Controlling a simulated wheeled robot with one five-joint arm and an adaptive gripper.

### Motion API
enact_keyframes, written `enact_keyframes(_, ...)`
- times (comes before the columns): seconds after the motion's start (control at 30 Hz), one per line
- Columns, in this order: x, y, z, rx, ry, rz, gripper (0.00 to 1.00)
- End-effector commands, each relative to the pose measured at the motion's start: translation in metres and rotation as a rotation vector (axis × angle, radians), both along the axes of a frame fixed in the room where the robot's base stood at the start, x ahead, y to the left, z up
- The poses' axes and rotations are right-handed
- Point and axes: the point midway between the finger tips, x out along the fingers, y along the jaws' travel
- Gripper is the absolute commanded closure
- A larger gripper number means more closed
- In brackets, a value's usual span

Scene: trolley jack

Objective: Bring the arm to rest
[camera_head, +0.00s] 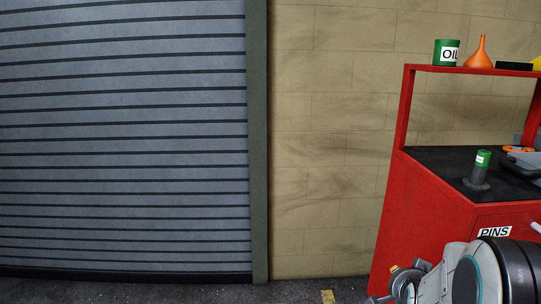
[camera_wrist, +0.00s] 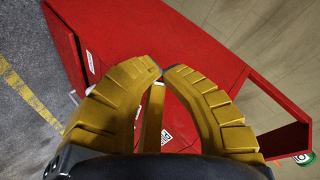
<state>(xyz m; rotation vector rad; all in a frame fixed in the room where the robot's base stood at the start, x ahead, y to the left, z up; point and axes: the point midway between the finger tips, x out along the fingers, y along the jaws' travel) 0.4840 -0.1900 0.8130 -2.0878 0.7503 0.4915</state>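My gripper (camera_wrist: 163,71) shows in the wrist view with two ribbed yellow fingers curving in until their tips meet. A yellow bar shows between the fingers, and I see no object held at the tips. The fingers are not clearly visible there.
On the cabinet's black top stand a green-topped can (camera_head: 482,158) on a dark base and a grey tray (camera_head: 524,160). The upper shelf holds an OIL can (camera_head: 447,53) and an orange funnel (camera_head: 480,54). Clear floor lies left, before a roller shutter (camera_head: 120,140).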

Motion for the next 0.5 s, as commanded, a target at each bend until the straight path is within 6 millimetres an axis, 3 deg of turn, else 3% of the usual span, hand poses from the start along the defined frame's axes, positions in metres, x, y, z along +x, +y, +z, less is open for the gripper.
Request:
enact_keyframes(0.03,-0.008,0.020,0.038,-0.025,0.048,0.065,1.00)
enact_keyframes(0.1,-0.022,0.045,0.062,-0.058,0.126,0.154,1.00)
enact_keyframes(0.27,-0.065,0.096,0.114,-0.136,0.296,0.368,1.00)
enact_keyframes(0.5,-0.146,0.155,0.180,-0.247,0.516,0.697,1.00)
